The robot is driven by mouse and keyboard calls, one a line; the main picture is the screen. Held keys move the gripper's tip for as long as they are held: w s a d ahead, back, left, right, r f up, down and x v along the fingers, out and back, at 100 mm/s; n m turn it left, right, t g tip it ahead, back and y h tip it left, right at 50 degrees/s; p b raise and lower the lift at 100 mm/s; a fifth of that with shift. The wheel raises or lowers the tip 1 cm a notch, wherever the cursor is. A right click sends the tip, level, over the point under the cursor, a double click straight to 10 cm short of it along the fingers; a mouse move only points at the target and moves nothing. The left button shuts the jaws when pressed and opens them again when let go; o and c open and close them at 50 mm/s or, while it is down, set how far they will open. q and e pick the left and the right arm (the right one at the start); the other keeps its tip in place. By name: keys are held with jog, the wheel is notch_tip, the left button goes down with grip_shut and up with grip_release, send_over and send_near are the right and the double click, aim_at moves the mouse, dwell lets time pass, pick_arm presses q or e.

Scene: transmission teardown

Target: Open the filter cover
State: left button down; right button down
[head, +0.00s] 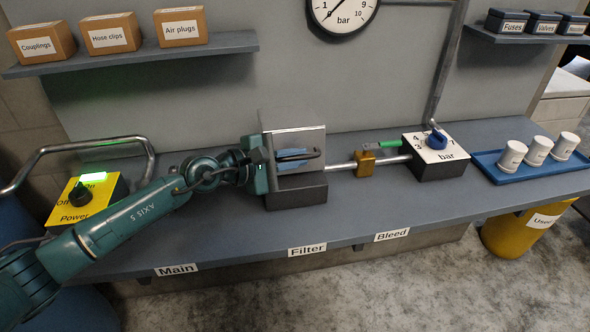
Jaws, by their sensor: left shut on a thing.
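The filter cover (312,139) is a shiny silver plate standing steeply above a dark box (297,194), behind the Filter label on the bench. A dark bar and a blue patch show across its face. My left gripper (276,160) reaches in from the left at the cover's left side. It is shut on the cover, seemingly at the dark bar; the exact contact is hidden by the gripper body. How far the cover stands open is hard to tell. My right gripper is out of view.
Right of the filter, a pipe carries a brass valve with a green handle (381,144). A yellow power box (70,207) stands left. The front bench strip is clear.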

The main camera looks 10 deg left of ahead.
aim_at(289, 127)
pick_arm(q)
jog(key=w+r, duration=0.1)
jog(key=w+r+n, duration=0.1)
jog(key=r, duration=0.1)
jog(key=w+a+r+n+g, duration=0.1)
jog(key=r, duration=0.1)
jog(key=shift+w+a, duration=0.1)
jog(key=shift+w, duration=0.2)
jog(key=shift+w+a+r+n+g+b, duration=0.3)
jog(key=shift+w+r+n+g, duration=0.1)
jog(key=shift+w+r+n, duration=0.3)
jog(key=c, duration=1.8)
grip_release()
jog(key=shift+o, duration=0.2)
jog(key=b+v, duration=0.3)
jog(key=v, duration=1)
